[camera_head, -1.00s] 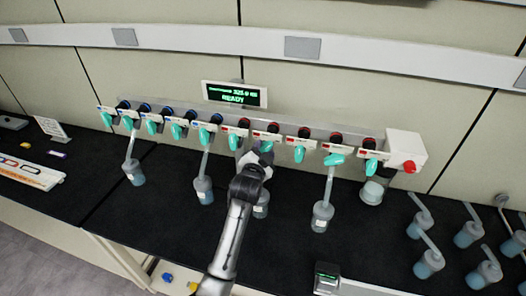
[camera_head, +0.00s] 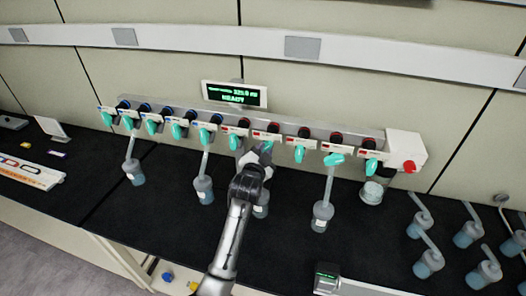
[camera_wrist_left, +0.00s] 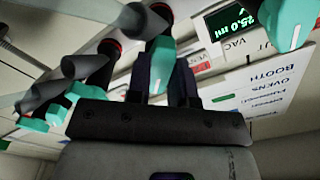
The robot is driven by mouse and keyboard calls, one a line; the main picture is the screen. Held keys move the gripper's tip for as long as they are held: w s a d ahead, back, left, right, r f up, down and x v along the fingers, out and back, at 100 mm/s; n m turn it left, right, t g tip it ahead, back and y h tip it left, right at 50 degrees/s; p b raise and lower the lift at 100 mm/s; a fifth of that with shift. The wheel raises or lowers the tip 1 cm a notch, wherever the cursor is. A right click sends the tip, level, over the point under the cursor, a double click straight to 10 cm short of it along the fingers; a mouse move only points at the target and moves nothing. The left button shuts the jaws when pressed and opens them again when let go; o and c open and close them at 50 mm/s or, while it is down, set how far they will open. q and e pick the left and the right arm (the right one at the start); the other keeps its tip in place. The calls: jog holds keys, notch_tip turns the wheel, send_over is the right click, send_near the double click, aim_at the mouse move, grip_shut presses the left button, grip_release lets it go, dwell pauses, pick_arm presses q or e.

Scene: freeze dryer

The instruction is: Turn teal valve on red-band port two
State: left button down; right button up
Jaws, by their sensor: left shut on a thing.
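The manifold (camera_head: 290,128) carries a row of ports with teal valves, blue-banded on the left and red-banded on the right. My left gripper (camera_head: 264,156) is at the second red-band port from the left, and its body hides most of that port's teal valve. In the left wrist view, a teal valve handle (camera_wrist_left: 161,62) with a white line stands between the two dark fingers of the left gripper (camera_wrist_left: 161,80), which are shut on it. A red-banded black port (camera_wrist_left: 146,20) shows just behind it. My right gripper is not in view.
Flasks hang from several ports, one (camera_head: 261,207) partly behind my left arm and one (camera_head: 322,212) to its right. Neighbouring teal valves (camera_head: 299,153) are close on both sides. A lit display (camera_head: 234,95) stands above. Loose flasks (camera_head: 468,235) stand at right.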

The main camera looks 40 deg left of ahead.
pick_arm(q)
jog(key=n+p, duration=0.3)
jog(key=n, duration=0.2)
jog(key=shift+d+r, duration=0.1)
jog(key=n+p, duration=0.2)
jog(key=n, duration=0.3)
jog(key=shift+w+d+p, duration=0.1)
jog(key=shift+p, duration=0.2)
jog(key=n+p, duration=0.2)
jog(key=n, duration=0.3)
jog(key=shift+n, duration=0.4)
jog(key=shift+d+n+p, duration=0.1)
jog(key=shift+n+p, duration=0.95)
jog(key=shift+n, duration=1.15)
jog(key=c, duration=1)
grip_release()
